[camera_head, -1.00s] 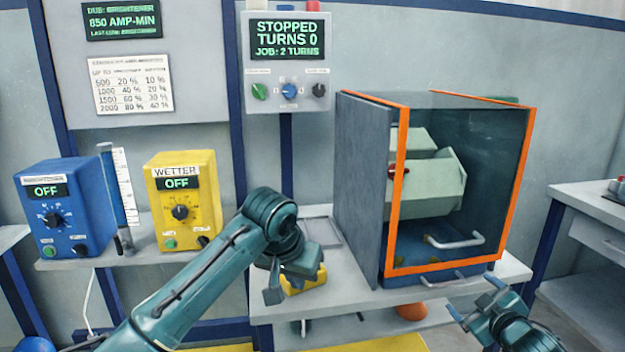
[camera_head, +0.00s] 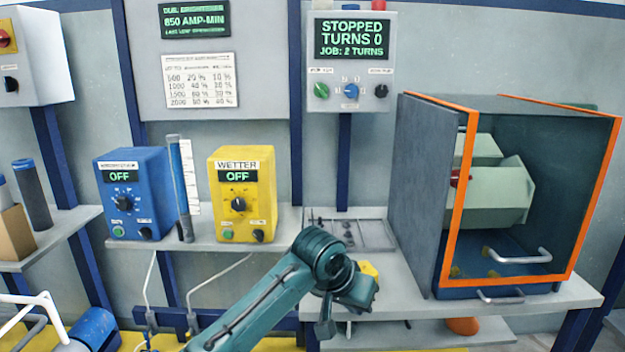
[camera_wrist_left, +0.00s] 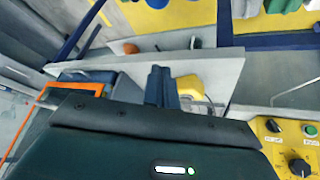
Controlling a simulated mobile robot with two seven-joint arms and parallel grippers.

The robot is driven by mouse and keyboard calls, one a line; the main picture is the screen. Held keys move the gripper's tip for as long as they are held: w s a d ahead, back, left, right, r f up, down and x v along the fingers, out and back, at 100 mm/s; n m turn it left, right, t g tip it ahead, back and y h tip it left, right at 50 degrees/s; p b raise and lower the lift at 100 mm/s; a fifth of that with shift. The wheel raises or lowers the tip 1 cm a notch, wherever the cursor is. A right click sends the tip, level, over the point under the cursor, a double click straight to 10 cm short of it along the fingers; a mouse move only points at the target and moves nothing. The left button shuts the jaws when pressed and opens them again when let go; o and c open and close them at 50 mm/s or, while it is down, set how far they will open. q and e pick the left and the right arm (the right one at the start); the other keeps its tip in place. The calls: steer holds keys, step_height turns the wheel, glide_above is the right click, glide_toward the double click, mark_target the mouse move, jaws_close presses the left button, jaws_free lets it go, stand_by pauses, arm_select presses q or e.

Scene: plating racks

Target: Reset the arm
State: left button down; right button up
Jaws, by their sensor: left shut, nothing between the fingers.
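My left arm comes in from the bottom of the head view, and its gripper (camera_head: 326,328) points down in front of the bench's front edge. The left wrist view shows its two fingers (camera_wrist_left: 161,84) closed together with nothing between them. A yellow object (camera_head: 368,269) lies on the bench behind the wrist, partly hidden by it; a yellow piece also shows beside the fingers in the left wrist view (camera_wrist_left: 190,86). My right gripper is outside both current views.
An orange-framed cabinet (camera_head: 420,190) with a pale green barrel inside stands right of the arm. The blue box (camera_head: 135,190) and yellow WETTER box (camera_head: 238,190), both reading OFF, stand on a shelf to the left. A grey tray (camera_head: 375,236) lies on the bench behind my wrist.

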arm_select(q)
steer(key=s+a+f+n+t+h, duration=0.2)
steer(key=s+a+f, duration=0.2)
steer(key=s+f, duration=0.25)
steer(key=s+a+f+n+t+h, duration=0.1)
steer(key=s+a+f+t, duration=0.15)
steer(key=s+f, duration=0.4)
steer(key=s+a+n+t+y, duration=0.1)
steer(key=s+a+t+y, duration=0.2)
steer(key=s+a, duration=1.05)
steer(key=shift+m+g+y, duration=0.4)
steer(key=shift+g, duration=0.35)
steer(key=r+p, duration=0.1)
steer(key=p, duration=0.3)
steer(key=a+r+p, duration=0.1)
steer(key=p, duration=0.4)
steer(key=a+r+p, duration=0.1)
steer(key=r+p, duration=0.1)
steer(key=p, duration=0.2)
steer(key=shift+w, duration=0.3)
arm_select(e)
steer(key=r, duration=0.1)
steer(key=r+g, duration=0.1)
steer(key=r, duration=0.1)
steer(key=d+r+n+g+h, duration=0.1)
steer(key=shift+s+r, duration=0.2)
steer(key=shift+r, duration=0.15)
